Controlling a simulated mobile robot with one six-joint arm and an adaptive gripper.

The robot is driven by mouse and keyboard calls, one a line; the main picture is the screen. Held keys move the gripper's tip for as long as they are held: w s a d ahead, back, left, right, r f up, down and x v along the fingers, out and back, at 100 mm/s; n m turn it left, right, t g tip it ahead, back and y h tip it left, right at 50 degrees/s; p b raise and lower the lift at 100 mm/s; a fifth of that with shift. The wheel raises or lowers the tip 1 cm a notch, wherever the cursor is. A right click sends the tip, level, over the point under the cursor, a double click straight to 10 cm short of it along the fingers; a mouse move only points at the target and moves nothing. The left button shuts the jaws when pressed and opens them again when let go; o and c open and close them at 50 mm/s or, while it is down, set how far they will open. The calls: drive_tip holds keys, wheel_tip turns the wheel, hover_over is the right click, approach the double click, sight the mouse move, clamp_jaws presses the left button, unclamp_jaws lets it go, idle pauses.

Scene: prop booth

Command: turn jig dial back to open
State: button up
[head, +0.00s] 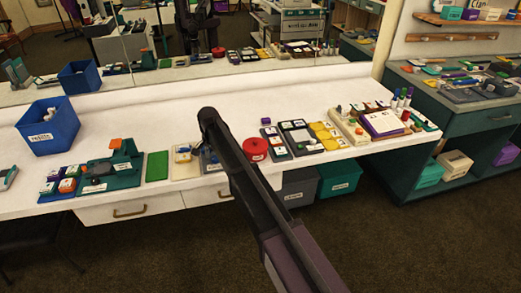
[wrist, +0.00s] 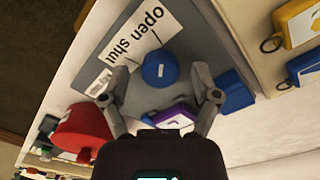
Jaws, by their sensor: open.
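In the wrist view, the jig is a grey plate (wrist: 185,35) with a white label (wrist: 130,45) reading "open shut". A round blue dial (wrist: 160,70) with a short white mark sits on the plate beside the label. My gripper (wrist: 163,77) is open, with one finger on each side of the dial. Gaps show between the fingers and the dial, so it is not gripped. I cannot tell which word the mark points to. In the head view, the grey jig (head: 207,161) is partly hidden behind my arm, and the dial cannot be made out.
A purple block (wrist: 172,115) lies close to the fingers. A red round container (wrist: 80,132) and a blue tagged piece (wrist: 236,90) flank the jig. In the head view, a green mat (head: 157,166) and blue bin (head: 48,126) stand left.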

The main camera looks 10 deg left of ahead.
sight(215, 158)
drive_tip(key=shift+n, duration=0.4)
drive_tip(key=n, duration=1.9)
wheel_tip(215, 158, up, 14)
drive_tip(key=p, duration=1.4)
drive_tip(key=s+d+m, duration=0.2)
drive_tip(key=d+m, duration=0.1)
drive_tip(key=d, duration=1)
drive_tip(key=s+d+f+m+b, duration=0.1)
drive_tip(key=s+d+m, duration=0.2)
drive_tip(key=d, duration=1.1)
drive_tip(key=shift+d+m, duration=0.3)
drive_tip(key=shift+m, duration=0.5)
drive_tip(key=shift+s, duration=0.1)
